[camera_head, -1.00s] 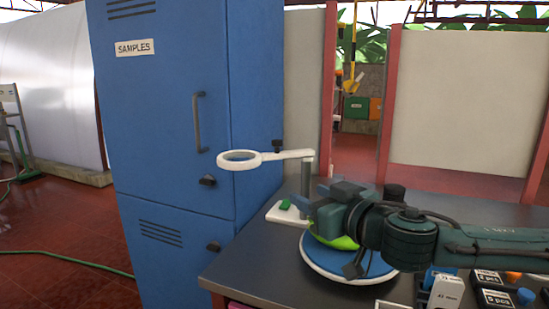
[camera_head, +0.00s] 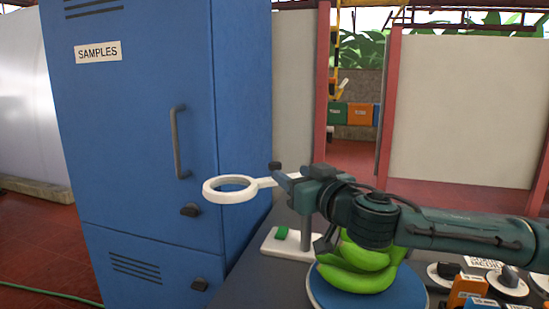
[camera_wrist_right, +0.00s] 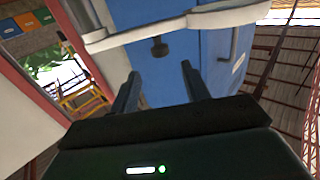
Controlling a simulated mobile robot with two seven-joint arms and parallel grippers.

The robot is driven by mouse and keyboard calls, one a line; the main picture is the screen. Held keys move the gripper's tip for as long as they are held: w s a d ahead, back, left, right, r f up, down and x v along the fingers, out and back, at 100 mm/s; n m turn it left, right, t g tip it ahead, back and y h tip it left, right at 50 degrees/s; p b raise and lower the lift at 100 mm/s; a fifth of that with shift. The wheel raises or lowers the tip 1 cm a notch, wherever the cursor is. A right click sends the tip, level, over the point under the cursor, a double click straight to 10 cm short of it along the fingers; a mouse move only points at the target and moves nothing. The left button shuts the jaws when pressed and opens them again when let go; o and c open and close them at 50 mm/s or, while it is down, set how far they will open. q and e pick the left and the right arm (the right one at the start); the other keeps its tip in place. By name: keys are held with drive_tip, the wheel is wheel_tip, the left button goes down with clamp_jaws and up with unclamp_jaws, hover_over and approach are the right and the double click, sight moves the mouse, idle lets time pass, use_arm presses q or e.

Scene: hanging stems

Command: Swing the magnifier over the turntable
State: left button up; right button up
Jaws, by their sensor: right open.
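The white magnifier (camera_head: 231,190) is a ring on a short white arm, held out to the left of its post in front of the blue cabinet. Its white base (camera_head: 291,243) with a green block stands on the dark table. The blue turntable (camera_head: 318,287) carries a green banana bunch (camera_head: 358,262). My right gripper (camera_head: 284,177) is open beside the magnifier's arm, close to its post end, which it partly hides. In the right wrist view the white magnifier arm (camera_wrist_right: 190,22) crosses just beyond the open fingers (camera_wrist_right: 160,88). My left gripper is out of view.
The blue samples cabinet (camera_head: 140,130) stands at the left, close behind the magnifier ring. Orange and white boxes (camera_head: 468,290) and round pieces crowd the table's right front. A pale panel (camera_head: 463,110) stands at the back right.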

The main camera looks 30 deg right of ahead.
sight(278, 166)
drive_tip(key=w, duration=0.3)
drive_tip(key=w+p, duration=0.1)
drive_tip(key=w, duration=0.1)
drive_tip(key=w+p, duration=0.1)
drive_tip(key=w, duration=0.2)
drive_tip(key=shift+w+d, duration=0.3)
drive_tip(key=shift+c, duration=0.5)
clamp_jaws()
